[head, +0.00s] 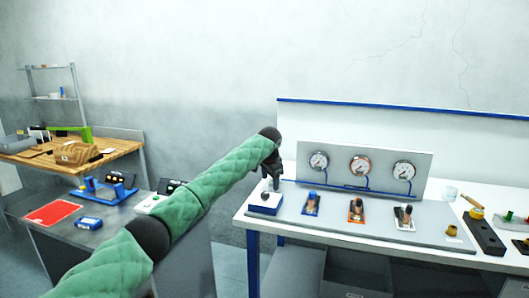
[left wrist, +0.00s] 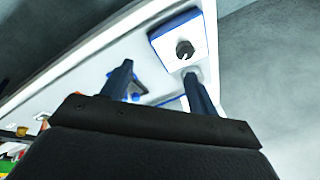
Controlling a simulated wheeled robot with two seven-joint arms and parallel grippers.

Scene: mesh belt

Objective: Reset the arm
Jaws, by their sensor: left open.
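My left arm comes in from the left in a green quilted sleeve. My left gripper (head: 272,183) hangs over the left end of the white table (head: 262,222), just above a blue-and-white box (head: 264,204). In the left wrist view my left gripper (left wrist: 158,85) has its two dark fingers spread apart with nothing held between them. The box with a dark round knob (left wrist: 183,48) lies just past the fingers there. Whether the fingers touch it cannot be told. My right gripper is not in view.
A grey panel with three gauges (head: 360,164) stands on the white table, with several small switches in front. A black block (head: 484,236) lies at right. A grey bench (head: 112,220) with a red mat (head: 53,213) and a wooden table (head: 125,149) stand at left.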

